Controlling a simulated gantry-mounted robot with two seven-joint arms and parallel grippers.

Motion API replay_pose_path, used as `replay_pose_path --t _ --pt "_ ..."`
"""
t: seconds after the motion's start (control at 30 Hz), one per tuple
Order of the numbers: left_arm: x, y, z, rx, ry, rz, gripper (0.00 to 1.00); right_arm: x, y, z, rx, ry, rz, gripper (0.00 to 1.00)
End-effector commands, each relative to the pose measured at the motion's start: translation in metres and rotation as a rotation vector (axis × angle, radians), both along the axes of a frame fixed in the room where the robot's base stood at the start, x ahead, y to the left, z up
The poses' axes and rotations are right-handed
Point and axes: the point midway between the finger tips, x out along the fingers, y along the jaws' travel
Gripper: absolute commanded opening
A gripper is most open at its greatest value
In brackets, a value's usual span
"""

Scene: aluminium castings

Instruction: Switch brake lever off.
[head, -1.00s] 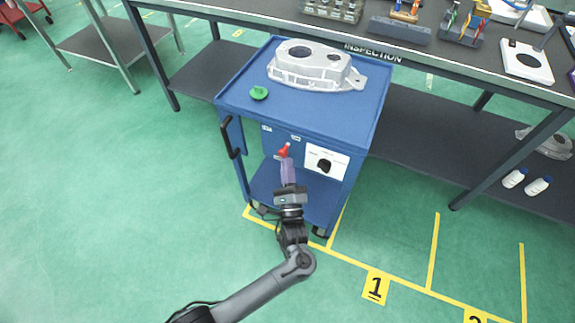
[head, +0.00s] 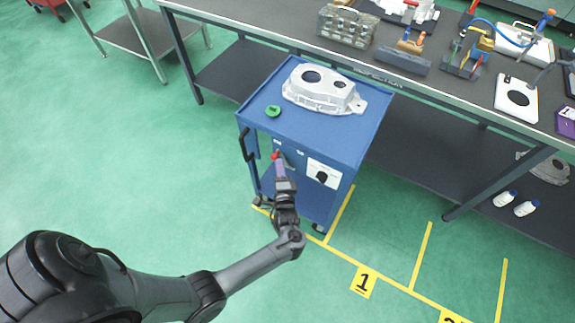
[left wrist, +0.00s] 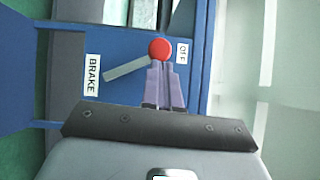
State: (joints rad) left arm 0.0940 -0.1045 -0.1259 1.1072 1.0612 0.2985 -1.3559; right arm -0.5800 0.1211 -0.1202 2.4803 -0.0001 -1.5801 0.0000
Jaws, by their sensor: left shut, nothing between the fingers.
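The brake lever (left wrist: 127,69) is a grey bar with a red knob (left wrist: 159,49), on the blue cart's front panel. In the left wrist view it slants between the BRAKE label (left wrist: 92,74) and the OFF label (left wrist: 182,53), with its knob toward OFF. The red knob also shows in the head view (head: 275,155). My left gripper (left wrist: 161,65) is shut, its purple fingers together at the knob. They seem to touch it, but contact is hard to tell. My right gripper is not in view.
The blue cart (head: 340,151) carries a grey casting (head: 322,91) and a green round object (head: 273,112). A black handle (head: 247,143) is on its left side. A white panel with a black knob (head: 322,176) is right of the lever. A long workbench (head: 300,36) stands behind.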

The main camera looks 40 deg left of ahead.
Motion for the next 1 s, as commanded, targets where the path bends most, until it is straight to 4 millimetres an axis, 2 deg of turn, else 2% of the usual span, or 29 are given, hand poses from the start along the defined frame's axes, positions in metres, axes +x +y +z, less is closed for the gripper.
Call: replay_pose_path --t 0.67,1.0 --pt "-0.0008 0.0032 -0.0002 0.002 0.001 0.001 0.0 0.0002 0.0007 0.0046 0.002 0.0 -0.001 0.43" --pt "-0.0064 -0.0031 -0.0003 0.001 0.002 0.0 0.0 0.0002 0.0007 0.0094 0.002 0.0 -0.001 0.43"
